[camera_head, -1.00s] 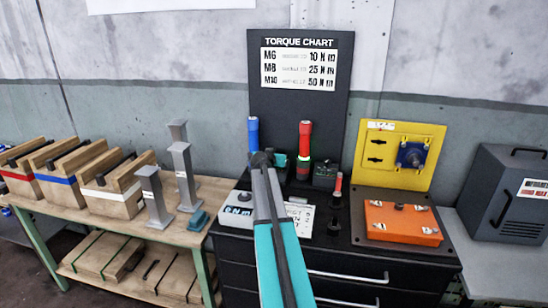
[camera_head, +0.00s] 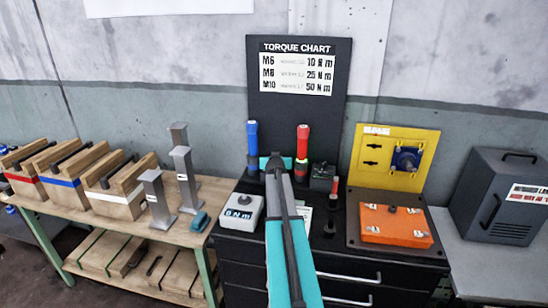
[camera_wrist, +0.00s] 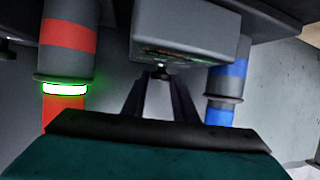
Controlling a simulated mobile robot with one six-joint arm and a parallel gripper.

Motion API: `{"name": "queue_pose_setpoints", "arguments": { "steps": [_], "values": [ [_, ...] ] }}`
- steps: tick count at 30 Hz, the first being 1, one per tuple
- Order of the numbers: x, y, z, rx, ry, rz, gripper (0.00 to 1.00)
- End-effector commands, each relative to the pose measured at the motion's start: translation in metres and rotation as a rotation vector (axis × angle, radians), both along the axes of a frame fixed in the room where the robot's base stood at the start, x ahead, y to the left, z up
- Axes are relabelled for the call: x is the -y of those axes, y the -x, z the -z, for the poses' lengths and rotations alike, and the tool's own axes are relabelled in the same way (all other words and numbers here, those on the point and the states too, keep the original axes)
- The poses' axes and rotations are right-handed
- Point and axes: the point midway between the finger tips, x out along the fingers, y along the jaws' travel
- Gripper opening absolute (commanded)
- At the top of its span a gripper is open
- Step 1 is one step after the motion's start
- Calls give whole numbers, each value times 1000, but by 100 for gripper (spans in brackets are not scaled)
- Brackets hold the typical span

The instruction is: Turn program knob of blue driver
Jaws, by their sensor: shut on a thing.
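The blue driver (camera_head: 252,139) stands upright at the left, in front of the torque chart; its blue bands also show at the right of the wrist view (camera_wrist: 227,75). A grey box (camera_wrist: 186,36) beside it has a small dark program knob (camera_wrist: 161,72) on its face. My gripper (camera_wrist: 160,80) has its two dark fingers closed in on this knob. The fingertips meet it at the box edge, and the exact contact is hard to see. In the head view my teal gripper body (camera_head: 276,163) hides the box and knob, between the blue and red drivers.
The red driver (camera_head: 302,143) stands close by with a lit green ring (camera_wrist: 62,88). A second dark box (camera_head: 322,178) is beside it. A white torque display (camera_head: 241,212), an orange plate (camera_head: 396,224) and a yellow panel (camera_head: 396,157) share the bench.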

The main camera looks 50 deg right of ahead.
Motion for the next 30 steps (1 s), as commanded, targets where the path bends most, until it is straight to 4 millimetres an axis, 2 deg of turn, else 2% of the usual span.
{"name": "queue_pose_setpoints", "arguments": {
  "steps": [1, 20, 21, 22, 30],
  "values": [
    [4, 2, -5, 2, 5, -2, 4],
    [4, 2, -1, 2, 5, -20, 4],
    [4, 2, -1, 2, 5, -20, 29],
    [4, 2, -1, 2, 5, -20, 32],
    [2, 1, 0, 1, 2, -21, 32]
  ]
}}
